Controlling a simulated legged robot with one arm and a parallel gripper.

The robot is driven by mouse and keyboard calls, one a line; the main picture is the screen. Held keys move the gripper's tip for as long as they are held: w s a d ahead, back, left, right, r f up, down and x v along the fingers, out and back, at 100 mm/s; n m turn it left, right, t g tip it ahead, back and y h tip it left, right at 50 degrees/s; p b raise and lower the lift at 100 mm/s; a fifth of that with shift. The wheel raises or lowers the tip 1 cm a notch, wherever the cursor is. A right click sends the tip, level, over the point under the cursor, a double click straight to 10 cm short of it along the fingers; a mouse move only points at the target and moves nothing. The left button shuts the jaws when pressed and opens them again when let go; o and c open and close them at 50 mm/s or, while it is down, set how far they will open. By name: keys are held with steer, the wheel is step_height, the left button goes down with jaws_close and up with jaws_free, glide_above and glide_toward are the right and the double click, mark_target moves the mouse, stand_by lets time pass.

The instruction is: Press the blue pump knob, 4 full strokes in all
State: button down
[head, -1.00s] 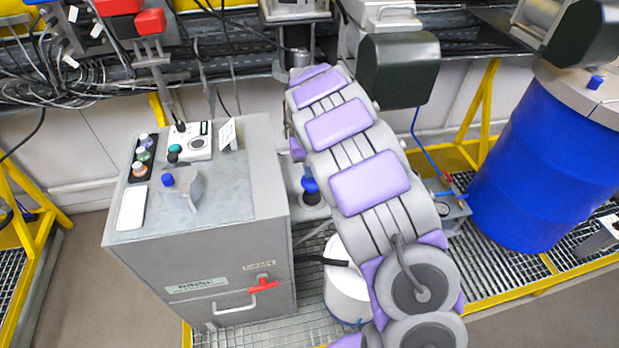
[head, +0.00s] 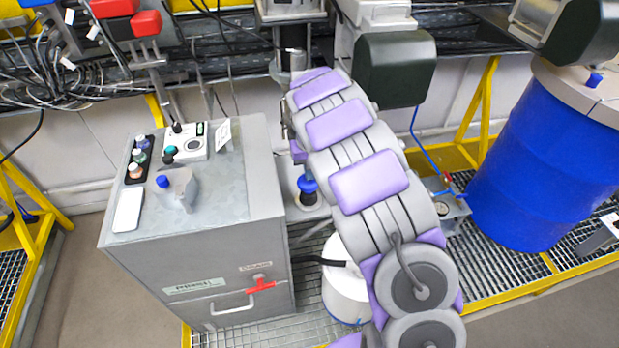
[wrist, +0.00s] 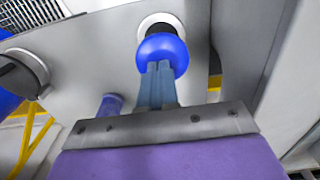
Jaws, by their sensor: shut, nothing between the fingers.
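The blue pump knob (head: 307,184) stands on a grey surface to the right of the grey cabinet, beside my arm. It is round and sits over a dark stem. In the wrist view the knob (wrist: 163,52) is a blue ball in front of a white ring with a dark centre. My gripper (wrist: 158,72) is shut, with its two grey-blue fingers together and nothing between them. Their tips overlap the near side of the knob in the picture; I cannot tell whether they press on it. In the head view the fingers are mostly hidden by my arm.
A white bucket (head: 343,290) stands on the grating below. A blue drum (head: 545,160) is at the right. A dark green motor housing (head: 397,68) hangs behind my arm.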

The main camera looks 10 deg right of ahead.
steer(key=shift+d+f, duration=0.1)
steer(key=shift+f, duration=0.25)
steer(key=shift+a+f, duration=0.4)
steer(key=shift+f, duration=0.3)
steer(key=shift+d+f, duration=0.1)
steer(key=shift+f, duration=0.6)
steer(key=shift+r, duration=0.1)
steer(key=shift+r+p, duration=0.9)
steer(key=shift+r, duration=1.25)
steer(key=shift+f, duration=0.15)
